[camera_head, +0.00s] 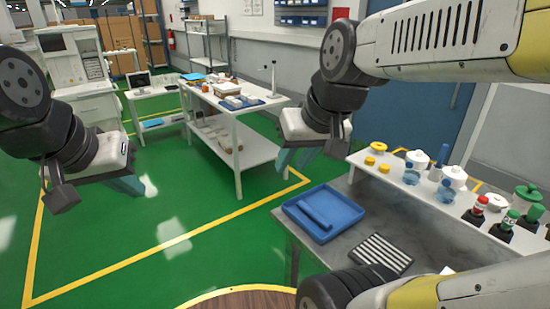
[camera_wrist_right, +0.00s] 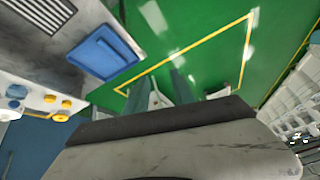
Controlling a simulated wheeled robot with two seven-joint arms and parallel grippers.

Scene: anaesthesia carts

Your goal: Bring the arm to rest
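My left gripper (camera_head: 125,184) hangs in the air at the left of the head view, over the green floor. Its teal fingers are seen from the side, so the gap between them cannot be made out. My right gripper (camera_head: 293,159) is in the air near the centre, left of the shelf of bottles and beyond the blue tray.
A grey table holds a blue tray (camera_head: 347,207) with a blue bar-shaped item in it, and a striped rack (camera_head: 379,253). A white shelf (camera_head: 400,180) carries bottles and jars. A white cart (camera_head: 238,107) stands beyond. The floor (camera_head: 200,225) between is clear.

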